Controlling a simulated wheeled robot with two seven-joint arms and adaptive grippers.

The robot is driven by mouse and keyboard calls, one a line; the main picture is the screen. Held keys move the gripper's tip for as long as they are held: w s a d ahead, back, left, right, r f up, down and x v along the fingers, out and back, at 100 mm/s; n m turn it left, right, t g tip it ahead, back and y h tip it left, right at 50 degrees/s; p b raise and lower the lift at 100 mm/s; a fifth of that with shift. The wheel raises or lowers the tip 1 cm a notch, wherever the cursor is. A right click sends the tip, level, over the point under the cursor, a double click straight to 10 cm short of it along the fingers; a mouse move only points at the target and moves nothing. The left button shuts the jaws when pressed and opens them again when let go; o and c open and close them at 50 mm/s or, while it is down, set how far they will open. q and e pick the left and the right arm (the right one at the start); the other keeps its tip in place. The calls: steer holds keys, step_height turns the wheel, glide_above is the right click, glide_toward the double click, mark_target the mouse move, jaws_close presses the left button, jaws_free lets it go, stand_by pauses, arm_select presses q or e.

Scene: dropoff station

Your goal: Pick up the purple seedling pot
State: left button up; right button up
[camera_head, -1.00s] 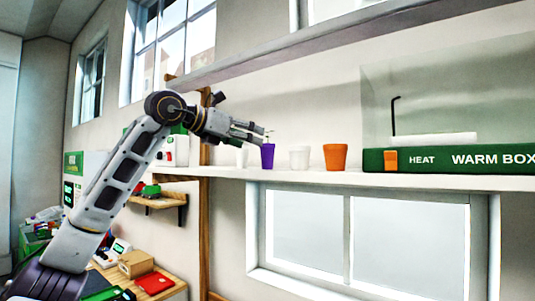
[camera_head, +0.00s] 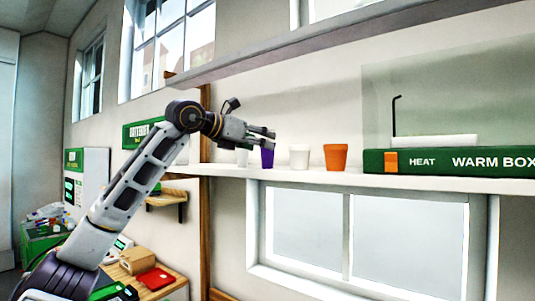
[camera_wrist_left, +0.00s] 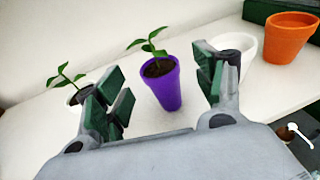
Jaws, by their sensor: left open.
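The purple seedling pot (camera_wrist_left: 164,88) stands upright on the white shelf, with dark soil and a green seedling in it. In the head view the purple pot (camera_head: 267,158) is partly covered by my left gripper (camera_head: 272,138). In the left wrist view my left gripper (camera_wrist_left: 160,100) is open, its green-padded fingers on either side of the purple pot in the picture. A gap shows between the pot and each finger, and I see no contact. My right gripper is in neither view.
A white pot with a seedling (camera_wrist_left: 78,96) stands left of the purple pot. To its right are a white pot (camera_head: 299,157), an orange pot (camera_head: 336,156) and the green warm box (camera_head: 450,160). Another shelf (camera_head: 300,42) runs above.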

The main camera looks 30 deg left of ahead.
arm_select(q)
steer(key=shift+p+x, duration=0.6)
steer(key=shift+x, duration=1.45)
steer(key=shift+a, duration=0.1)
steer(key=c, duration=1.1)
steer(key=shift+r, duration=0.15)
steer(key=shift+c, duration=0.2)
steer(key=shift+r, duration=1.05)
step_height(320, 180, up, 16)
steer(key=shift+f+p, duration=0.2)
steer(key=shift+p, duration=0.25)
